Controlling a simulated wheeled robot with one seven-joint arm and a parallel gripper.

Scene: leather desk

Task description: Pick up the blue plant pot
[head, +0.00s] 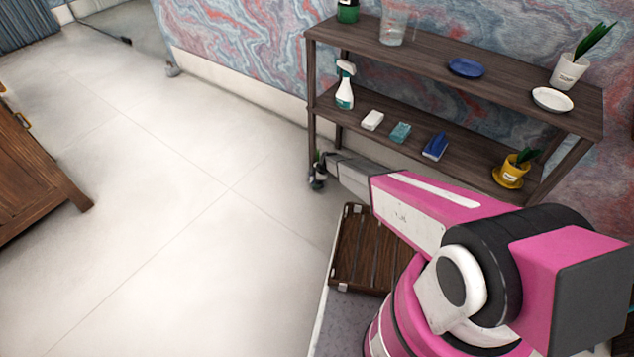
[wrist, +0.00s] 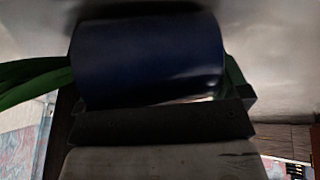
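The blue plant pot (wrist: 150,58) fills the upper middle of the wrist view, dark and close, with long green leaves (wrist: 32,80) reaching out to the left. It lies between the dark fingers of my gripper (wrist: 150,105), which look shut on it. In the head view my gripper (head: 320,172) is at the far end of my outstretched pink arm, small and dark, with a bit of green leaf at its tip. The pot's colour is hard to make out there.
A dark two-tier shelf (head: 455,65) stands along the marbled wall, holding a spray bottle (head: 344,86), a white potted plant (head: 568,72), a yellow pot (head: 512,172) and dishes. A slatted wooden tray (head: 362,250) lies near my base. Open floor spreads left toward a wooden cabinet (head: 35,180).

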